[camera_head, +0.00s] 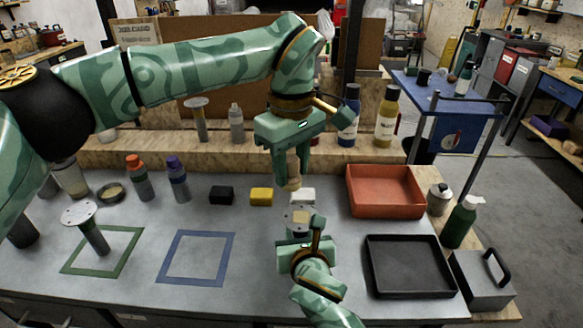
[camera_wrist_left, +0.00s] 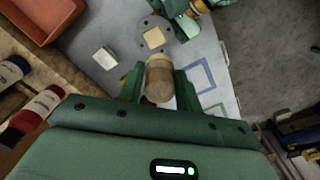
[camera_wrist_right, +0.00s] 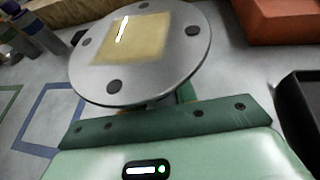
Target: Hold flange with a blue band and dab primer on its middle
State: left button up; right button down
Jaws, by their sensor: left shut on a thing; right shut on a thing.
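My left gripper (camera_head: 291,158) points down, shut on a tan, rounded dabber (camera_head: 294,172); the dabber also shows between the fingers in the left wrist view (camera_wrist_left: 158,82). My right gripper (camera_head: 306,243) is shut on the stem of a grey round flange (camera_head: 291,222), held face up. The flange face has several bolt holes and a pale yellow square in its middle, seen clearly in the right wrist view (camera_wrist_right: 132,40). The dabber is above and just behind the flange, apparently apart from it. The stem is mostly hidden; I see no blue band on it.
Another flange (camera_head: 80,213) stands within a green outline (camera_head: 120,262); the blue outline (camera_head: 195,280) is empty. Black (camera_head: 221,195), yellow (camera_head: 262,196) and white (camera_wrist_left: 104,57) blocks lie behind. A red tray (camera_head: 385,205) and black tray (camera_head: 408,283) are at right.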

jog(key=c, duration=1)
grip_release()
jog(key=shift+s, duration=0.1)
jog(key=v, duration=1.2)
